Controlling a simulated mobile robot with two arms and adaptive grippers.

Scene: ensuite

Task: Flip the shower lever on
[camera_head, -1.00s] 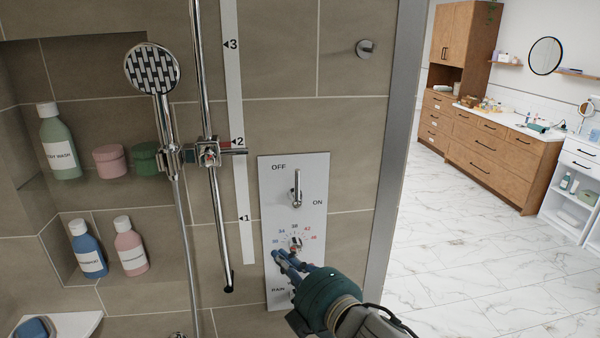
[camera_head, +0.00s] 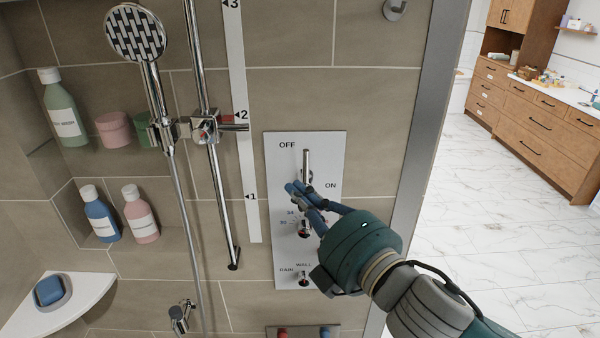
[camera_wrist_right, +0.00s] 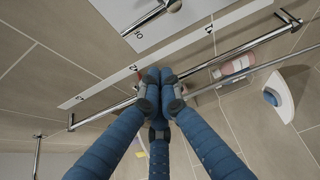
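The shower panel (camera_head: 337,150) is a pale plate on the tiled wall, marked OFF at its upper left and ON at its right. Its upper chrome lever (camera_head: 307,162) stands upright beside OFF. My right gripper (camera_head: 293,188) is just below and left of this lever, in front of the panel. Its blue fingertips are together with nothing between them, and they partly hide the temperature dial. I cannot tell whether a finger touches the lever base. In the right wrist view the fingertips (camera_wrist_right: 160,78) meet, and the panel (camera_wrist_right: 195,12) with a lever (camera_wrist_right: 152,18) is at the top. My left gripper is not in view.
A chrome rail (camera_head: 221,190) with a hand shower (camera_head: 136,33) stands left of the panel. A lower RAIN/WALL knob (camera_head: 303,279) is below the dial. Bottles stand in wall niches at left. A grey edge strip (camera_head: 428,130) bounds the wall at right.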

